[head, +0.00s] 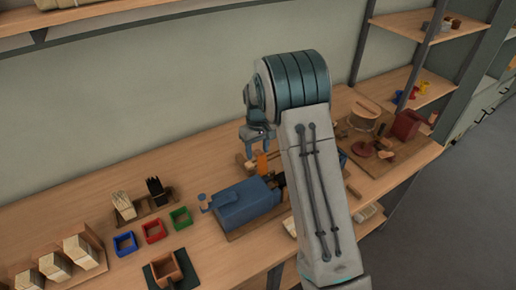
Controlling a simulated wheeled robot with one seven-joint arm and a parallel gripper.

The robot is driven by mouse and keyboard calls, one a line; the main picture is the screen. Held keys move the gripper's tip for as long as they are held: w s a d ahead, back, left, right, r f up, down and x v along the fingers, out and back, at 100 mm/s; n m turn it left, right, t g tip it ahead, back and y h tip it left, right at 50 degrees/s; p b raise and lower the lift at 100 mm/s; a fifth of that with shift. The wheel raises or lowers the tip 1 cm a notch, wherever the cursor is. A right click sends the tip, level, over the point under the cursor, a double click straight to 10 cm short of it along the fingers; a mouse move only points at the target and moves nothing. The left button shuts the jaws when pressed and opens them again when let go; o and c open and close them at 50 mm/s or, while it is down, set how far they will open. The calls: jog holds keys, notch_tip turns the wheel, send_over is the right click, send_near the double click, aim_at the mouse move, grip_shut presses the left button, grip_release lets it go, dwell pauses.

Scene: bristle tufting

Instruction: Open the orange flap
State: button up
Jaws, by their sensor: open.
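A small orange piece (262,164), which looks like the orange flap, stands upright behind the blue machine (243,204) on the workbench. My arm hides what lies to its right, and I cannot tell how it is hinged. My gripper (257,146) is open and points down just above the orange piece. No object shows between its fingers. I cannot tell whether the fingers touch the piece.
Blue (125,243), red (153,231) and green (181,218) square trays sit left of the machine. Bristle bundles (123,204) stand further back. Wooden parts and a red block (406,124) crowd the right end.

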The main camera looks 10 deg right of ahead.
grip_shut()
jog(key=b, duration=0.2)
jog(key=shift+s+d+f+t+b, duration=0.15)
jog(key=shift+s+t+b, duration=0.1)
jog(key=shift+t+b, duration=0.15)
jog(key=b, duration=0.1)
jog(key=s+r+t+b, duration=0.1)
jog(key=b, duration=0.1)
jog(key=shift+s+d+y+b, duration=0.15)
jog(key=shift+d+y+b, duration=0.15)
jog(key=shift+y, duration=0.1)
grip_release()
jog(key=shift+r, duration=0.1)
notch_tip(320, 180, up, 13)
jog(key=s+d+b, duration=0.1)
jog(key=s, duration=0.1)
jog(key=shift+s+r, duration=0.2)
jog(key=shift+s, duration=0.2)
